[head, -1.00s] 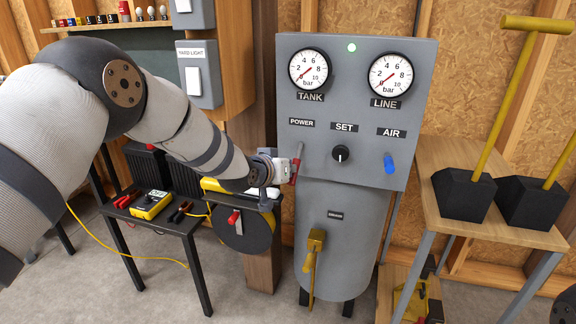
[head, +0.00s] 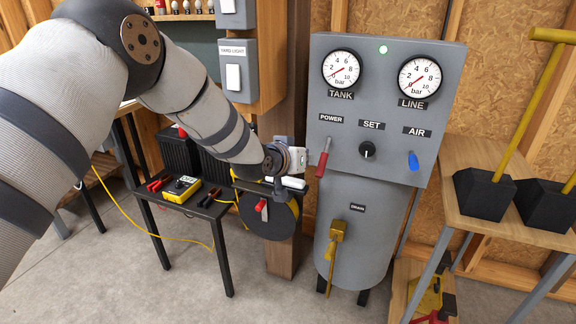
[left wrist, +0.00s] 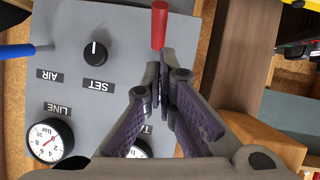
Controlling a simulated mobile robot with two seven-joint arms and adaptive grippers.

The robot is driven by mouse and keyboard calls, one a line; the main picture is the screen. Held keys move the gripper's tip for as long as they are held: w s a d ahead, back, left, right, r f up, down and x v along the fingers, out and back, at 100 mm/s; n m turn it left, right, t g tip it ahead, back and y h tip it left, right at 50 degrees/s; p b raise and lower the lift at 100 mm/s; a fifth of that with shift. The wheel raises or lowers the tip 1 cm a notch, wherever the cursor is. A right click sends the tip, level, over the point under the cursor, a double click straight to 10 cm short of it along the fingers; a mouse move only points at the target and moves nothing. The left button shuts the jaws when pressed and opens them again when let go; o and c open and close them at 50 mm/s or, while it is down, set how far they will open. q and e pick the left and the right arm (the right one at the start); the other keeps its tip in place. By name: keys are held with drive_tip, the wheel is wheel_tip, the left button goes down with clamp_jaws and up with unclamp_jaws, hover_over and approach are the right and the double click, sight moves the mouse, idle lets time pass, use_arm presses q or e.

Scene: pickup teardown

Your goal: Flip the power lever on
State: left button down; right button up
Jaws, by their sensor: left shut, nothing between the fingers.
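The red-handled power lever (head: 323,158) is on the left of the grey control panel (head: 389,55), below the POWER label (head: 331,119). Its red handle points down. In the left wrist view, which is upside down, the handle (left wrist: 159,24) shows at the top. My left gripper (head: 308,159) is just left of the lever, its fingers shut and empty. In the wrist view its fingertips (left wrist: 162,70) overlap the lever's shaft end; I cannot tell whether they touch it. My right gripper is not in view.
A black SET knob (head: 367,150) and blue AIR lever (head: 413,161) are to the right on the panel. A yellow drain handle (head: 335,245) is below. A small black table (head: 201,211) with tools and a cable reel (head: 268,222) stand at left, a wooden bench (head: 522,225) at right.

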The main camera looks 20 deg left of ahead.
use_arm(q)
drive_tip(key=s+p, duration=0.1)
drive_tip(key=s, duration=0.5)
drive_tip(key=shift+s+a, duration=0.2)
drive_tip(key=shift+a, duration=0.2)
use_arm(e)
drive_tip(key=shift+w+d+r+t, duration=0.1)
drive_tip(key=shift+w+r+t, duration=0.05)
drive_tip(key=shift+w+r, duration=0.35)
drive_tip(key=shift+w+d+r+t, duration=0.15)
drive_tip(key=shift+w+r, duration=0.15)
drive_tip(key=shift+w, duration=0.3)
use_arm(q)
drive_tip(key=shift+r, duration=0.1)
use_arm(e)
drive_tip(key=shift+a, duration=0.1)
